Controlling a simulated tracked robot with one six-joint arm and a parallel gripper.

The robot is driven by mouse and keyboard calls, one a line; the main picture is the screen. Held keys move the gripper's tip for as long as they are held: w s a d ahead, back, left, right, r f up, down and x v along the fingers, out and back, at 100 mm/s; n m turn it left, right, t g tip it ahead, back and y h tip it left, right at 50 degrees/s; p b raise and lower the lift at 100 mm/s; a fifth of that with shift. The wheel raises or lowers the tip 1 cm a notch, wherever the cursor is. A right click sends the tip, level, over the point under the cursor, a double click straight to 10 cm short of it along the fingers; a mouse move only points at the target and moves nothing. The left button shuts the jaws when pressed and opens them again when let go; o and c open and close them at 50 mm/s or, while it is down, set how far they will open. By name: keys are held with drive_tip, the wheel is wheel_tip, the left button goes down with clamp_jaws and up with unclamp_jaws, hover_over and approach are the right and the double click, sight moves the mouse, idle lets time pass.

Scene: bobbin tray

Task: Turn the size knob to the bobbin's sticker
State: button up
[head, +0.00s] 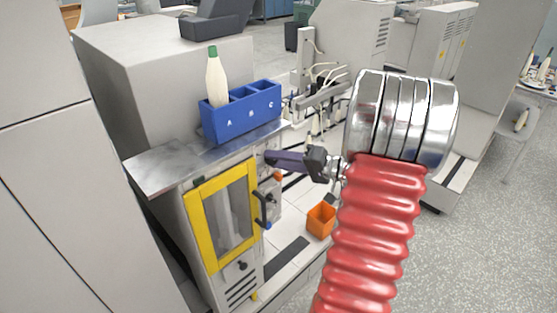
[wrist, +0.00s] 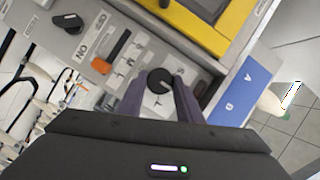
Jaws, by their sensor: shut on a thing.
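In the wrist view the round black size knob (wrist: 160,80) sits on the grey control panel, with a pale mark on its face. The purple fingers of my gripper (wrist: 161,91) are shut on it, one on each side. Which setting the mark meets is too small to read. In the head view my gripper (head: 268,158) reaches left to the cabinet's panel and the knob is hidden. A cream bobbin (head: 216,80) with a green top stands upright in the left compartment, by the A, of the blue tray (head: 240,126). I cannot make out a separate sticker.
The panel also bears an orange switch (wrist: 110,52) and a dark knob (wrist: 68,22). Below the tray is a yellow-framed cabinet door (head: 205,226) with a dark handle (head: 261,208).

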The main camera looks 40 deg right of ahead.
drive_tip(key=m+t, duration=0.1)
drive_tip(key=m, duration=0.2)
drive_tip(key=m+t, duration=0.1)
drive_tip(key=m, duration=0.3)
drive_tip(key=f+m+t+y, duration=0.1)
drive_tip(key=m, duration=0.3)
drive_tip(key=shift+t, duration=0.4)
drive_tip(key=shift+f, duration=0.1)
drive_tip(key=o, duration=1)
drive_tip(key=shift+o, duration=0.2)
drive_tip(key=shift+s, duration=0.1)
drive_tip(key=v, duration=1.3)
drive_tip(key=shift+s+d+f, duration=0.15)
drive_tip(key=shift+s+f, duration=0.05)
drive_tip(key=shift+s, duration=0.05)
